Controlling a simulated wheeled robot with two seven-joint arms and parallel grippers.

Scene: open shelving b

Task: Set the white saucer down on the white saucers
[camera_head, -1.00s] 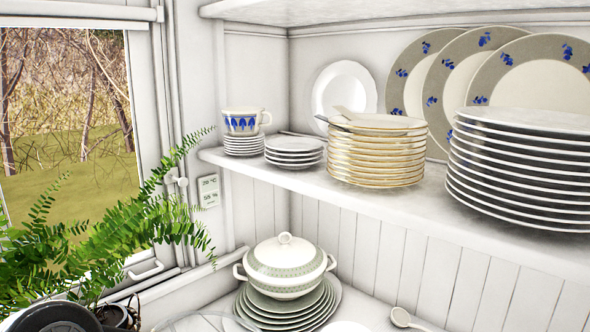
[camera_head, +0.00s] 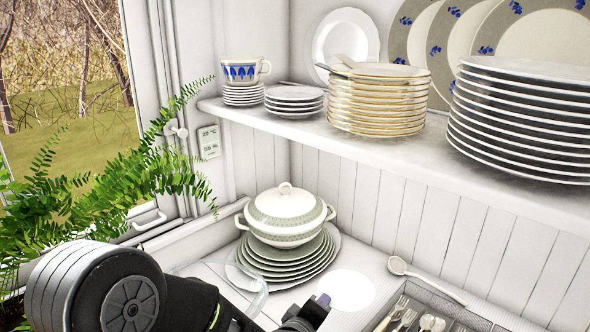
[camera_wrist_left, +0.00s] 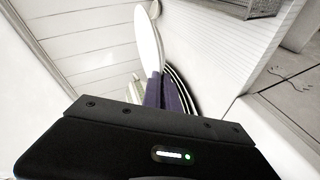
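The white saucer (camera_head: 350,290) is held by my left gripper (camera_head: 323,300) above the lower counter, right of the tureen. In the left wrist view the saucer (camera_wrist_left: 147,38) shows nearly edge-on, with its near edge between the purple fingers (camera_wrist_left: 163,92). The small stack of white saucers (camera_head: 294,101) sits on the upper shelf, between the cup stack and the gold-rimmed plates. The saucer is lower than this shelf and apart from the stack. My right gripper is not in view.
A blue-patterned cup (camera_head: 244,71) stands on another small saucer stack at the left. Gold-rimmed plates (camera_head: 378,105) stand close on the right. A lidded tureen (camera_head: 285,214) rests on plates below. A fern (camera_head: 90,200) is at the left, a cutlery tray (camera_head: 425,310) at lower right.

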